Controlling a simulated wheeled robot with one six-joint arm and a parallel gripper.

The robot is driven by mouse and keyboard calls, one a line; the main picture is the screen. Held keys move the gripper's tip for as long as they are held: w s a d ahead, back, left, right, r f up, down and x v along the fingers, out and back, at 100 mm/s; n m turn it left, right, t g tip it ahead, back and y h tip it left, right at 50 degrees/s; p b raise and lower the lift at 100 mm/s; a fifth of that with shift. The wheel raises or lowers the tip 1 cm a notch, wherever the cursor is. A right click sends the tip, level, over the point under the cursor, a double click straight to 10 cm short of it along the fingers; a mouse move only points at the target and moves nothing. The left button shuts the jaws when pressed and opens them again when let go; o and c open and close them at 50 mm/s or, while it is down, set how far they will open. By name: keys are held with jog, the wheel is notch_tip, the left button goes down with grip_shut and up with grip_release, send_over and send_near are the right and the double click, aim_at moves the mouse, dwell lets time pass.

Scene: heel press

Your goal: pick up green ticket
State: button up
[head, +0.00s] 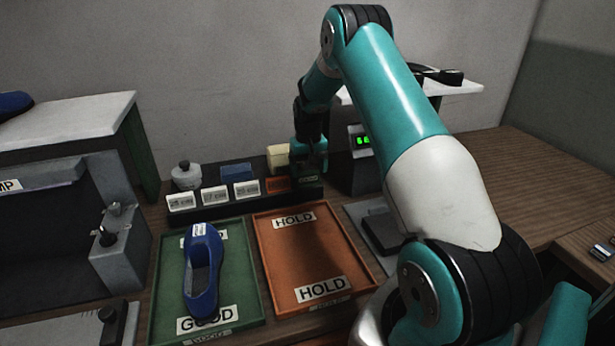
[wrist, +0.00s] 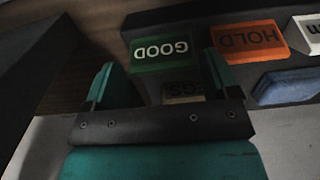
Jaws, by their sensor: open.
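The green ticket (wrist: 162,50), marked GOOD, lies on the dark rack (wrist: 185,14) in the wrist view, upside down to me. In the head view it is mostly hidden at my gripper. My gripper (wrist: 160,85) is open and empty, its two teal fingers on either side of the space just in front of the ticket. In the head view my gripper (head: 310,160) is over the right end of the rack, by the orange HOLD ticket (head: 278,184).
White size cards (head: 214,195) stand along the rack. A green GOOD tray (head: 170,285) holds a blue shoe (head: 203,265). An empty orange HOLD tray (head: 300,255) lies beside it. A device with a green display (head: 363,140) stands right of the rack.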

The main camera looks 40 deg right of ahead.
aim_at(307, 176)
jog(key=shift+w+d+f+p, duration=0.1)
jog(key=shift+w+f+p, duration=0.15)
jog(key=shift+f, duration=0.7)
jog(key=shift+w+d+f+p, duration=0.1)
jog(key=shift+f+p, duration=0.2)
jog(key=shift+f, duration=0.6)
jog(key=c, duration=0.5)
jog(key=shift+c, duration=0.2)
jog(key=shift+r, duration=0.1)
